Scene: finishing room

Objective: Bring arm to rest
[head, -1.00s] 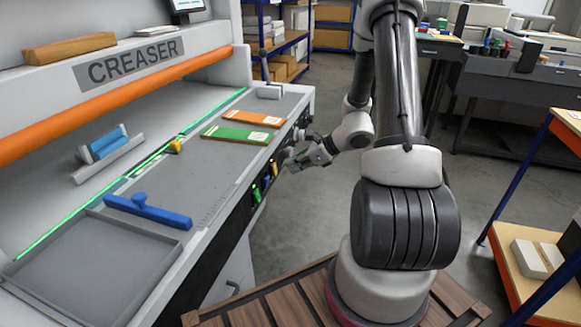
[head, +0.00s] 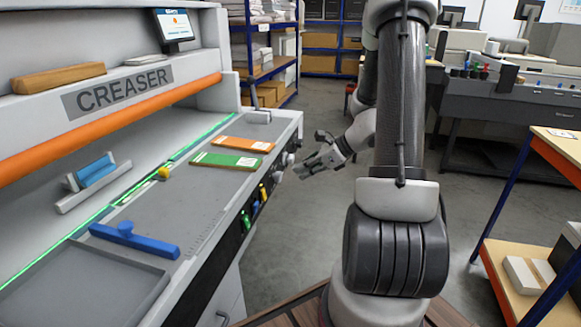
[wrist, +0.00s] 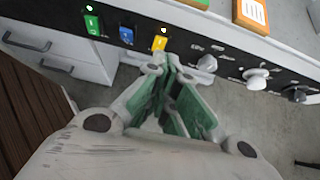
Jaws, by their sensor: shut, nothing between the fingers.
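My gripper (head: 314,167) hangs in the air just off the front control panel of the creaser (head: 125,85), over the floor gap. It is shut and empty. In the wrist view its green-lined fingers (wrist: 177,85) point toward the panel, below a yellow switch (wrist: 160,42) and left of several knobs (wrist: 257,78). My arm rises at the right of the head view and bends down behind its own column to the gripper.
The creaser bed holds a green pack (head: 226,161), an orange pack (head: 243,145), a blue bar tool (head: 134,240) and a grey tray (head: 75,290). A wooden-topped rack (head: 560,150) stands at right. Open floor (head: 285,235) lies between.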

